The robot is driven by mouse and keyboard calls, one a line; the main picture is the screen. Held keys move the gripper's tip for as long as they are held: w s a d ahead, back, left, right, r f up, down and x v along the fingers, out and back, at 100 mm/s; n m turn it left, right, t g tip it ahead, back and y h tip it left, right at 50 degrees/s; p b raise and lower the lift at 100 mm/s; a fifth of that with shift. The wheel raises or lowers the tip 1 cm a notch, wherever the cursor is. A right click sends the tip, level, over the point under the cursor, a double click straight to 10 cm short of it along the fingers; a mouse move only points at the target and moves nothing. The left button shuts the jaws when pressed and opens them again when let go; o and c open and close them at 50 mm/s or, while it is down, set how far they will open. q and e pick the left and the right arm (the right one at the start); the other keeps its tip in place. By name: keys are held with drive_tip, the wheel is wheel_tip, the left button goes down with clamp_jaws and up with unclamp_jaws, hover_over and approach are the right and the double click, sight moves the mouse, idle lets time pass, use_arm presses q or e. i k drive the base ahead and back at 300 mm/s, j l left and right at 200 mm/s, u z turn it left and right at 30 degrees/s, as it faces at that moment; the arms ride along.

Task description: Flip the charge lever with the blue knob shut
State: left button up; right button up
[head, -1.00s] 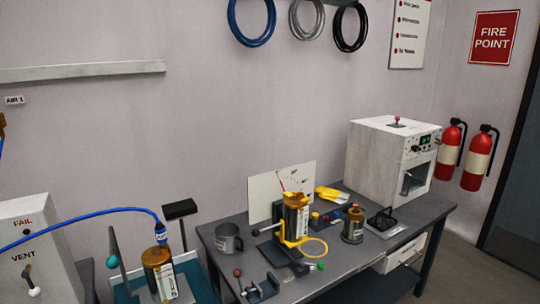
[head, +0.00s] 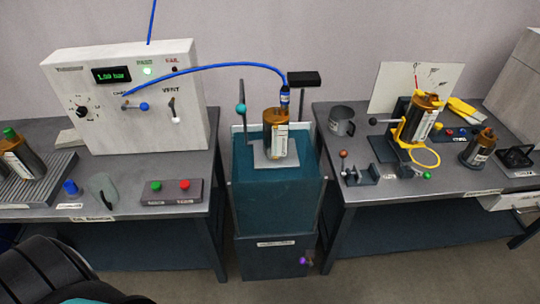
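The charge lever (head: 135,107) with its blue knob (head: 143,106) sits on the front of the white test box at the left. The lever points sideways to the right. Its label is partly hidden by the blue hose (head: 200,68), which runs from beside it to the top of the amber pump tube (head: 276,132). Neither gripper is in view; only a dark part of my own body shows at the lower left.
The white box (head: 90,125) shows a lit green display (head: 111,75) and a green lamp. On the left bench stand a button box (head: 171,191), a blue cap (head: 71,187) and another tube (head: 20,155). The teal stand (head: 240,185) sits between the benches.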

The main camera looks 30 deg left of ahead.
sight(144, 106)
drive_tip(key=u, duration=1.7)
